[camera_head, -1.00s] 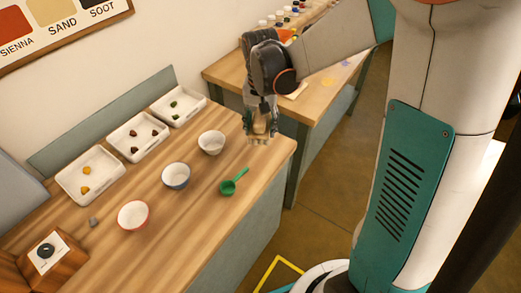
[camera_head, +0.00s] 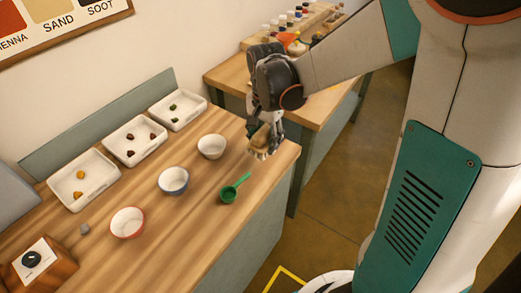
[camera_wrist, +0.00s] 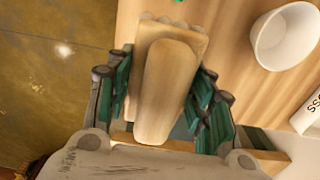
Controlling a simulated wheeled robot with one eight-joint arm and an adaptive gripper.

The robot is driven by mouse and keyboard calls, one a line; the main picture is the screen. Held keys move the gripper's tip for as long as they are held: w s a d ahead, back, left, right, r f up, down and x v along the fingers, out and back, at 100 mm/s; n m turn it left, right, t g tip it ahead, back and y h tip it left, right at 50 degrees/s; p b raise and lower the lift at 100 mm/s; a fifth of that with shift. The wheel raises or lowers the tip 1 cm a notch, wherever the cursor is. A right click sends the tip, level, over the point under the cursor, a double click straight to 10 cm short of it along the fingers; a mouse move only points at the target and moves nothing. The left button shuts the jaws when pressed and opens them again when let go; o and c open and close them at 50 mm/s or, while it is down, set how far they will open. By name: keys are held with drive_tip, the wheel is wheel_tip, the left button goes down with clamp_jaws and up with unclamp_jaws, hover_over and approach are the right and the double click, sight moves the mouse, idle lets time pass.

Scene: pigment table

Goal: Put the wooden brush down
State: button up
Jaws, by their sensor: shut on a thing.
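The wooden brush (camera_wrist: 163,85) is a pale tan block with a scalloped end. My gripper (camera_head: 266,140) is shut on it, with one green-padded finger on each side in the wrist view. In the head view the brush (camera_head: 259,141) is near the far right corner of the wooden table (camera_head: 180,225), to the right of the white bowl. I cannot tell whether it touches the tabletop.
A white bowl (camera_head: 212,146), a blue-rimmed bowl (camera_head: 173,181), a red-rimmed bowl (camera_head: 128,222) and a green scoop (camera_head: 233,189) stand on the table. White trays (camera_head: 84,180) line the back. A second table (camera_head: 325,100) with small bottles is behind.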

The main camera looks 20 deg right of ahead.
sight(265, 160)
drive_tip(key=shift+f+b, duration=1.05)
drive_tip(key=shift+f, duration=2.35)
drive_tip(key=shift+f, duration=0.2)
drive_tip(key=o, duration=1.2)
